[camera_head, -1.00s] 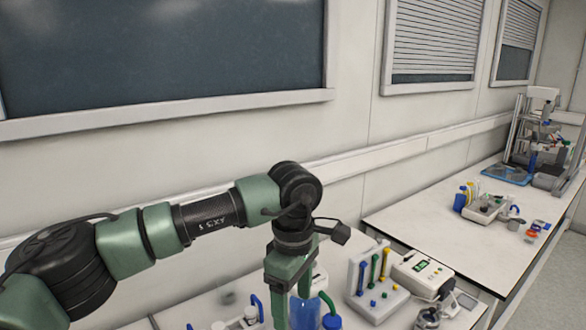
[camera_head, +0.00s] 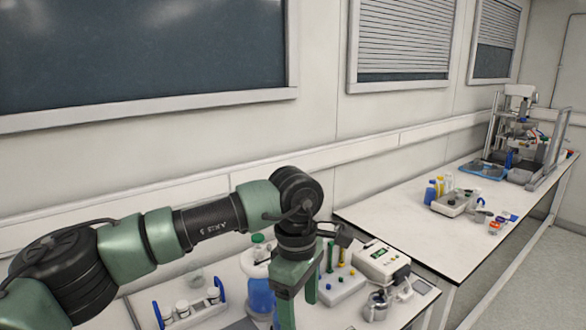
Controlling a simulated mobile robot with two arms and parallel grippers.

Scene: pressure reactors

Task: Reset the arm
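My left arm (camera_head: 205,225) comes in from the left and reaches across the near bench, bent down at the wrist. Its gripper (camera_head: 298,300) points downward, with its green fingers apart and nothing seen between them; the lower end of the nearer finger runs out of the picture. A blue-filled bottle (camera_head: 261,294) with a green cap stands just left of and behind the gripper, partly hidden by it. My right gripper is not in view.
The near bench holds a white rack with bottles (camera_head: 190,310), a peg stand (camera_head: 343,284), a white meter box (camera_head: 382,262) and a metal vessel (camera_head: 376,306). The far bench (camera_head: 400,222) carries bottles, a tray and a framed apparatus (camera_head: 520,135); its near end is clear. A wall with windows stands behind.

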